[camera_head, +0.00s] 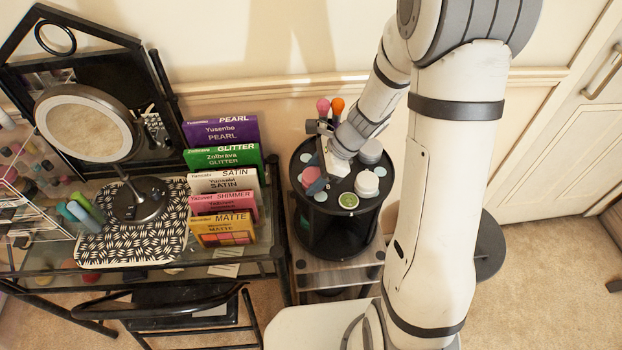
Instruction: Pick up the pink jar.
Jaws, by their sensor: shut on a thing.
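The pink jar (311,178) is at the left side of the round black organizer's top (325,207). My gripper (318,170) reaches down over the organizer from the upper right and is shut on the pink jar. The jar is small and partly hidden by the fingers. I cannot tell whether it touches the organizer's top or is a little above it.
A white jar (367,184), a grey-lidded jar (370,151) and a green-topped jar (348,201) stand close by on the organizer. Pink and orange brushes (337,105) stand behind. Left is a glass table with palettes (222,229) and a round mirror (88,124).

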